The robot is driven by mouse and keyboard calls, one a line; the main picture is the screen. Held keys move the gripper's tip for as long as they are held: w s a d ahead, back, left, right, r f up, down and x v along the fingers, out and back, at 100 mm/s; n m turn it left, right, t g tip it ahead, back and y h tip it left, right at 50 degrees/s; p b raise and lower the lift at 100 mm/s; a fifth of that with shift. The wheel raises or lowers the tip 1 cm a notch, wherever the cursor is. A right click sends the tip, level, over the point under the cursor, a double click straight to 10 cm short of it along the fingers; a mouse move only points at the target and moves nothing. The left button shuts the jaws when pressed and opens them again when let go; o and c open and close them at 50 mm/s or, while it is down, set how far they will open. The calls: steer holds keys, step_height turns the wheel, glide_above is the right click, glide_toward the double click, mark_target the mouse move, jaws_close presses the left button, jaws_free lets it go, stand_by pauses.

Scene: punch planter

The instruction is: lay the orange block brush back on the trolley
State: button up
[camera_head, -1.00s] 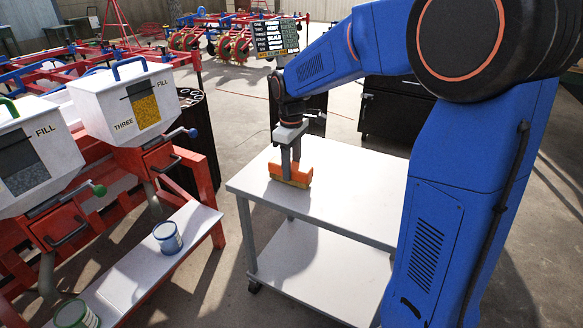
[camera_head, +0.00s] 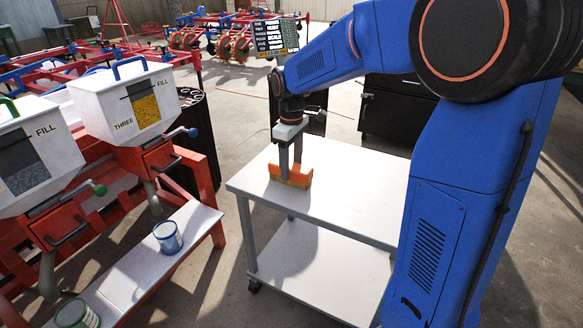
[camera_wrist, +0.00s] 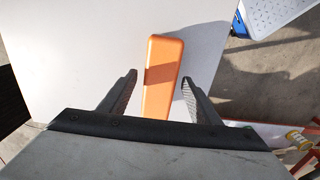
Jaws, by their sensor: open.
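The orange block brush (camera_head: 291,178) rests on the white top of the trolley (camera_head: 340,200), near its far left corner. In the wrist view the brush (camera_wrist: 162,75) lies between my two fingers, with a visible gap on each side. My gripper (camera_head: 291,165) is open and points down over the brush. In the wrist view my gripper (camera_wrist: 160,80) shows both fingers apart and not touching the brush. The near end of the brush is hidden behind the gripper body in the wrist view.
Left of the trolley stands a red frame with white hoppers (camera_head: 130,105). Its white shelf (camera_head: 130,275) holds a blue can (camera_head: 168,237) and a green can (camera_head: 76,314). A black cabinet (camera_head: 395,115) stands behind the trolley. The rest of the trolley top is clear.

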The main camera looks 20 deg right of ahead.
mark_target(292, 165)
step_height(292, 165, up, 11)
steer(key=s+d+m+t, duration=0.1)
steer(key=s+d+m, duration=0.1)
steer(key=s, duration=0.6)
steer(key=s+d+m+t, duration=0.1)
steer(key=s+d+m, duration=0.15)
steer(key=s, duration=0.65)
steer(key=s+d+f+m+t, duration=0.2)
steer(key=s+f+m, duration=0.2)
steer(key=s, duration=0.9)
step_height(292, 165, down, 4)
steer(key=shift+s+d+r+t, duration=0.1)
steer(key=shift+s+d+t, duration=0.05)
steer(key=shift+s+t, duration=0.25)
steer(key=shift+m, duration=0.25)
